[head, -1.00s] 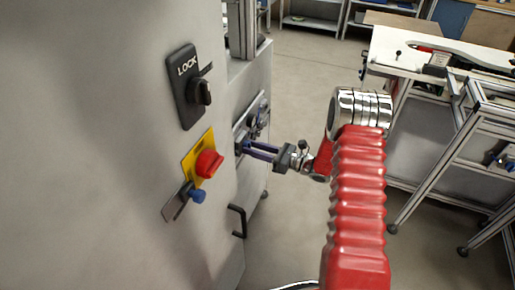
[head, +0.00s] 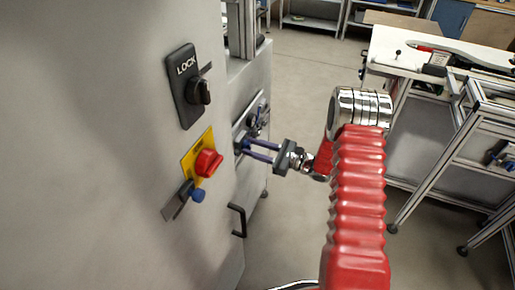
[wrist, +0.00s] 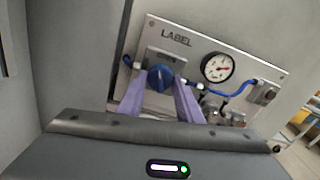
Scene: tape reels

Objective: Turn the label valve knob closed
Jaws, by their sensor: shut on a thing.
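The LABEL panel (wrist: 262,72) is a pale plate with the word LABEL at its top, seen in the wrist view. The label valve knob (wrist: 160,77) is blue and sits on a grey block at the panel's left, under small lettering too blurred to read surely. My gripper (wrist: 160,88) has purple fingers, one on each side of the knob, and is shut on it. In the head view my gripper (head: 243,147) reaches the panel on the side of the grey cabinet. The knob is hidden there by the fingers.
A round gauge (wrist: 217,67) and blue tubing (wrist: 236,91) sit right of the knob. On the near cabinet face are a black LOCK switch (head: 200,92), a red knob (head: 208,163) on a yellow plate and a black handle (head: 238,220). Floor is open behind my arm.

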